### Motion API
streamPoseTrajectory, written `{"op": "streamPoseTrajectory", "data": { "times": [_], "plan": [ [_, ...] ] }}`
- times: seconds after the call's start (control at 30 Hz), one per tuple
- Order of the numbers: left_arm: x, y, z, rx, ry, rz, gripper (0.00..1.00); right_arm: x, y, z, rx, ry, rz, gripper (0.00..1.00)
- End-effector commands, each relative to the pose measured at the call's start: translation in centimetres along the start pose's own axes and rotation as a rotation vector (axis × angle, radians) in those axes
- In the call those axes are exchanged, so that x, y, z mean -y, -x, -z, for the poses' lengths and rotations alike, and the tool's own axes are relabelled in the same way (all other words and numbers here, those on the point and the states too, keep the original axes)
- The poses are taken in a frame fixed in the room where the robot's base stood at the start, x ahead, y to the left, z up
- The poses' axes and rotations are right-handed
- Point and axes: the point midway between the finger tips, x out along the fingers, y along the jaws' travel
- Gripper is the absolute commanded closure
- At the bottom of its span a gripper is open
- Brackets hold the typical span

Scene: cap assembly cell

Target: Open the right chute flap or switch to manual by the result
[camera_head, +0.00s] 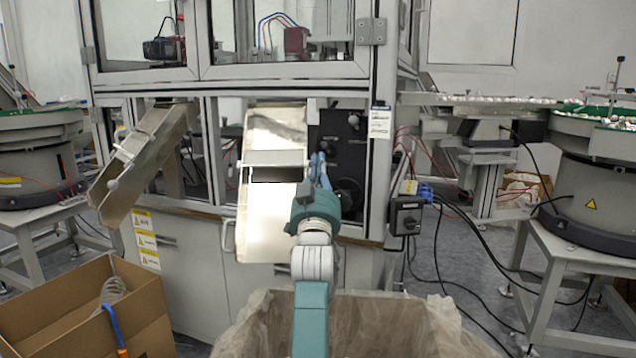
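The right chute (275,130) is a pale metal channel sloping down out of the middle of the machine. A dark gap crosses it, and a pale panel (262,225), which looks like its flap, hangs below the gap. My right gripper (318,168) is in front of the machine, just right of the chute; its blue fingers point away from me. I cannot tell whether it touches the flap or how far its fingers are apart. A grey switch box (407,215) with a black knob is on the machine's right corner; its setting is unreadable. My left gripper is not in view.
A lined bin (250,325) stands below the right chute. Feeder bowls on stands flank the machine. Cables lie on the floor at right.

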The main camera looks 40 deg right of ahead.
Motion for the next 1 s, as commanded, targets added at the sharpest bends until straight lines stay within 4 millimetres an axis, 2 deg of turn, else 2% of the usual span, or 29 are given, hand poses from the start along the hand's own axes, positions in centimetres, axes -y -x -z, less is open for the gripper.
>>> {"op": "streamPoseTrajectory", "data": {
  "times": [0.03,0.2,0.87,1.0],
  "plan": [
    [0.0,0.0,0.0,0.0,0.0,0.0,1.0,0.2,-0.4,0.9,-0.005,-0.002,0.001,1.0],
    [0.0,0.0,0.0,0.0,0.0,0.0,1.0,0.4,-1.0,2.2,-0.006,0.0,0.0,1.0],
    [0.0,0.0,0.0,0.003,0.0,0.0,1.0,0.6,-1.1,2.7,-0.007,-0.001,0.001,1.0],
    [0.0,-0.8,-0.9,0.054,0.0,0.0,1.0,1.1,-2.4,5.1,-0.008,-0.001,0.001,1.0]
  ]
}}
